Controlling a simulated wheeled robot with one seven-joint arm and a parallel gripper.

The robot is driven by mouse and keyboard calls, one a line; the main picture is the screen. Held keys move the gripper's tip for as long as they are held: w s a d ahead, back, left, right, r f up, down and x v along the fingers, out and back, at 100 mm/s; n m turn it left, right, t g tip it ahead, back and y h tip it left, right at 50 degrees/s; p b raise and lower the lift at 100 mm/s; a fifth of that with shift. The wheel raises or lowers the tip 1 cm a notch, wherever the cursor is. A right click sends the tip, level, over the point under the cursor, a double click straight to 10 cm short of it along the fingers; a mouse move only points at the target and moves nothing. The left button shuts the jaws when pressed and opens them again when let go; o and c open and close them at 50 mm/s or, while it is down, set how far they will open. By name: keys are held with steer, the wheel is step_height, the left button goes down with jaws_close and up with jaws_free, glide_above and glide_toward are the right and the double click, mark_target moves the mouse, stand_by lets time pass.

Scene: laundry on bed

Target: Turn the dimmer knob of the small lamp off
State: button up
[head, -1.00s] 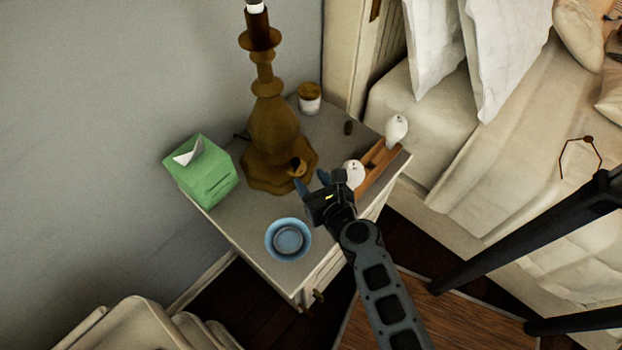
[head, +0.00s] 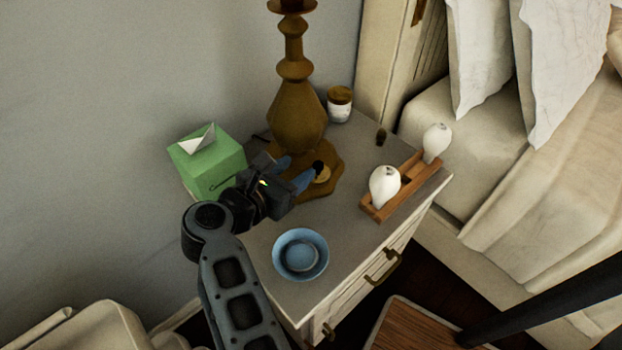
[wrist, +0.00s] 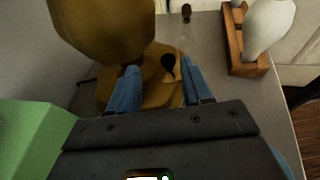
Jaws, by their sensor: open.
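The small lamp (head: 297,115) is a brown turned-wood lamp with a scalloped base on the nightstand; its top is cut off in the head view. Its dimmer knob (head: 322,173) is a small round piece with a dark pointer on the front of the base. In the wrist view the knob's dark part (wrist: 168,64) shows between the fingertips. My gripper (head: 296,171) is open, its blue fingers pointing at the knob from the left front. In the wrist view the fingers (wrist: 157,80) lie on either side of it. I cannot tell whether they touch it.
A green tissue box (head: 212,163) stands left of the lamp, close to my gripper. A blue bowl (head: 300,255) is at the front of the nightstand (head: 350,240). A wooden tray (head: 408,187) with white bulb-shaped pieces is right. A small jar (head: 339,104) stands behind.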

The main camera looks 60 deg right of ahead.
mark_target(315, 166)
steer(key=shift+m+g+y, duration=0.5)
steer(key=shift+g+y, duration=0.1)
steer(key=shift+a+f+x, duration=0.1)
steer(key=shift+f+x, duration=0.1)
steer(key=shift+x, duration=0.9)
steer(key=shift+a+f+x, duration=0.1)
steer(key=shift+f+x, duration=0.1)
steer(key=shift+x, duration=0.95)
steer(key=shift+a+f+x, duration=0.1)
steer(key=shift+f+x, duration=0.1)
steer(key=shift+x, duration=0.9)
jaws_close()
